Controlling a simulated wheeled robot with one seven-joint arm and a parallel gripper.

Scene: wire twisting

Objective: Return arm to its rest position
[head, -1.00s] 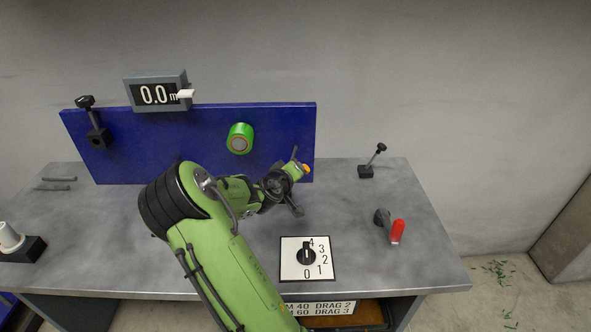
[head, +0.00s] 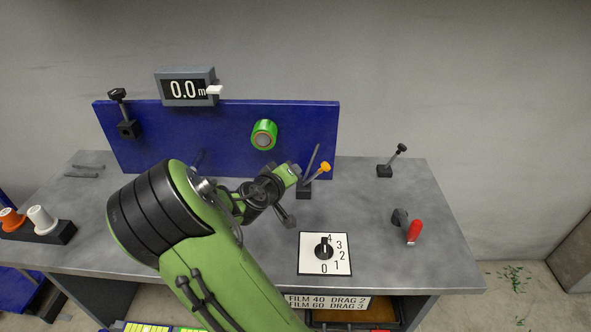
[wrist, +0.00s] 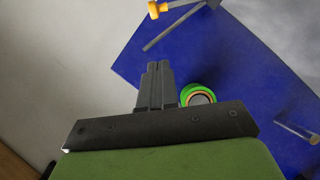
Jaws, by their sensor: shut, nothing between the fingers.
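My arm reaches over the grey workbench (head: 440,250), its wrist bent in front of the blue panel's right part. In the wrist view, the two dark fingers of my gripper (wrist: 156,85) are together with nothing between them. They point toward the blue panel (wrist: 235,70), and the green roll (wrist: 198,97) shows just right of them. In the head view the panel (head: 225,130) stands at the back of the bench, with the green roll (head: 264,135) on its face. The fingertips are hard to make out there.
A lever with an orange knob (head: 323,167) stands close right of my wrist. A dial plate (head: 312,262), a red-handled lever (head: 414,232) and a black-knobbed lever (head: 400,149) are further right. Spools (head: 42,218) stand left. A display (head: 186,87) tops the panel.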

